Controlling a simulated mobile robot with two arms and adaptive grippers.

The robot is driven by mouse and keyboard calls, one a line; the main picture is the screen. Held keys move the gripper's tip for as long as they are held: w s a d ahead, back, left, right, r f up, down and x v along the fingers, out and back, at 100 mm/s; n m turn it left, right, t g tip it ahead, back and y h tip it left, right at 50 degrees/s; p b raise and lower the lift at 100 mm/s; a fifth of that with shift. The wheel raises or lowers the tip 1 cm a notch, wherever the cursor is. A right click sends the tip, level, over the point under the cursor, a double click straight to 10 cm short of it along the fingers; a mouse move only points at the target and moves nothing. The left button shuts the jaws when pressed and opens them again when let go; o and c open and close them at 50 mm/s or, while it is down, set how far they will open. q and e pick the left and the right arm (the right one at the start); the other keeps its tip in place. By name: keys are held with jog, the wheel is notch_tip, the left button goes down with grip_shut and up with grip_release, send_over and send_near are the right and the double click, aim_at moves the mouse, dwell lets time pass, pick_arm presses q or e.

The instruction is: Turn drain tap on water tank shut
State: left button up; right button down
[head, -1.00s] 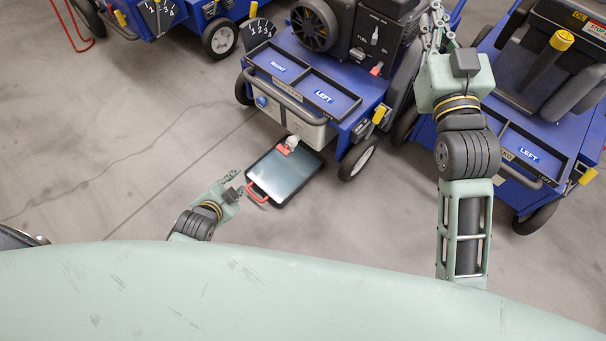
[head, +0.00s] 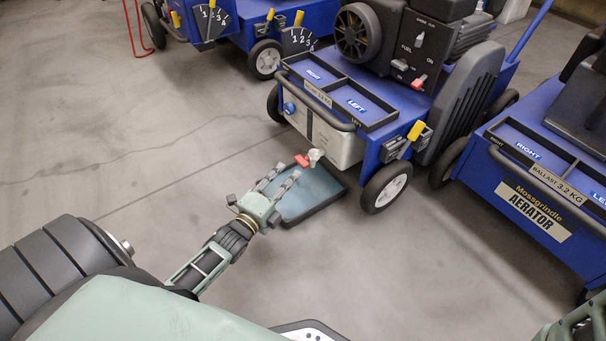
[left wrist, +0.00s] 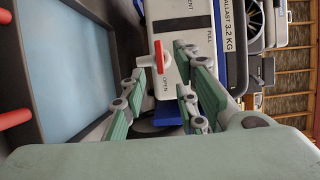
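The white water tank (head: 338,147) sits in the front of the middle blue machine. Its drain tap (head: 301,160) has a red lever and a pale body, low on the tank. In the left wrist view the red lever (left wrist: 159,57) points down the picture toward the word OPEN printed on the tank (left wrist: 192,20). My left gripper (head: 282,180) is open and empty just before the tap, over the tray. In the left wrist view its spread fingers (left wrist: 167,62) lie on either side of the lever's line; I see no clear contact.
A dark-rimmed tray (head: 312,211) with a blue-grey inside lies on the floor under the tap. The machine's front wheel (head: 387,188) stands right of it. Another blue machine (head: 540,190) stands at right. The floor at left is clear.

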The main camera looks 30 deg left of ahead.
aim_at(299, 164)
pick_arm(q)
jog(key=w+b, duration=0.3)
jog(key=w, duration=0.3)
jog(key=shift+w, duration=0.1)
grip_shut()
